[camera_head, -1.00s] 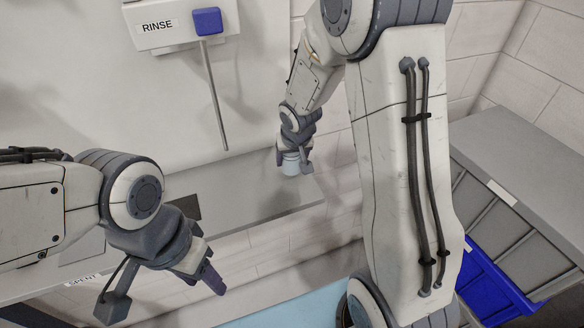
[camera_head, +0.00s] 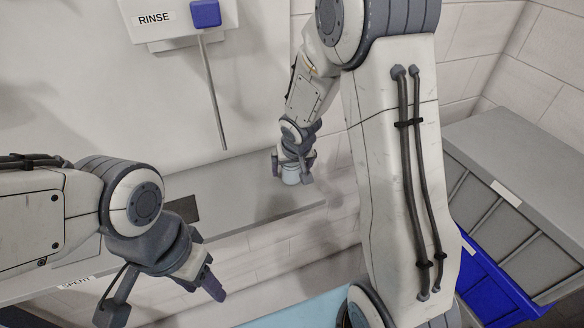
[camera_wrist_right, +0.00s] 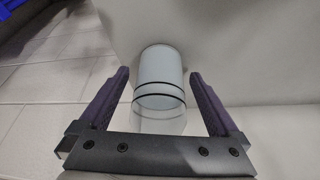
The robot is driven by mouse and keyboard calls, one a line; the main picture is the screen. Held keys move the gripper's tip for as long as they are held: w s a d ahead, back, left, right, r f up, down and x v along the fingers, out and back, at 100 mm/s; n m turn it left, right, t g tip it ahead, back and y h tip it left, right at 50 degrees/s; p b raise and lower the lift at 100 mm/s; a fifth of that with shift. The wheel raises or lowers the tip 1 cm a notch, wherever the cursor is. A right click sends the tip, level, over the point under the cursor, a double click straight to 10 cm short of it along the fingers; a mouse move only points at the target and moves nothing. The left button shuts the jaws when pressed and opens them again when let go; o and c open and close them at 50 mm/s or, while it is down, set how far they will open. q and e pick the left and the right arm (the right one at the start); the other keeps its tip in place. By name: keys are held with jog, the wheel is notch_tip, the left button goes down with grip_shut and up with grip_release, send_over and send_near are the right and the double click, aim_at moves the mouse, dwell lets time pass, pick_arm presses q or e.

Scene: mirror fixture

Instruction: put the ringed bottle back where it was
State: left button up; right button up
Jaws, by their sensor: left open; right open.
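The ringed bottle (camera_wrist_right: 161,75) is a pale grey-blue cylinder with dark rings and a clear section at the near end in the right wrist view. In the head view it is small (camera_head: 291,175), at the right part of the grey shelf (camera_head: 240,205), and seems to stand on it. My right gripper (camera_wrist_right: 158,76) is open, with one finger on each side of the bottle and visible gaps. In the head view the right gripper (camera_head: 292,163) is over the bottle, hiding its top. My left gripper (camera_head: 212,284) is open and empty at lower left, apart from the bottle.
A RINSE unit (camera_head: 165,22) with a blue block and a hanging rod (camera_head: 212,95) is on the wall left of the bottle. A dark square (camera_head: 182,209) lies on the shelf. A blue bin (camera_head: 490,285) and grey bins (camera_head: 510,230) stand at right.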

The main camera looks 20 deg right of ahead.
jog(key=shift+s+r+p, duration=0.1)
jog(key=shift+r+p, duration=0.25)
jog(key=shift+r, duration=0.2)
jog(key=d+v, duration=0.1)
jog(key=v, duration=1)
jog(key=s+a+n+g, duration=0.1)
jog(key=s+a+n, duration=0.2)
jog(key=s+a, duration=0.2)
jog(key=s+a+r+n+g+y, duration=0.1)
jog(key=s+a, duration=0.4)
jog(key=s, duration=0.6)
jog(key=s+a+n+g, duration=0.2)
jog(key=s+a+n, duration=0.3)
jog(key=s, duration=0.3)
jog(key=shift+s+a+r+y+p, duration=0.15)
jog(key=shift+s+a+y+p, duration=0.2)
jog(key=shift+a, duration=0.1)
notch_tip(320, 180, down, 8)
jog(key=b, duration=0.8)
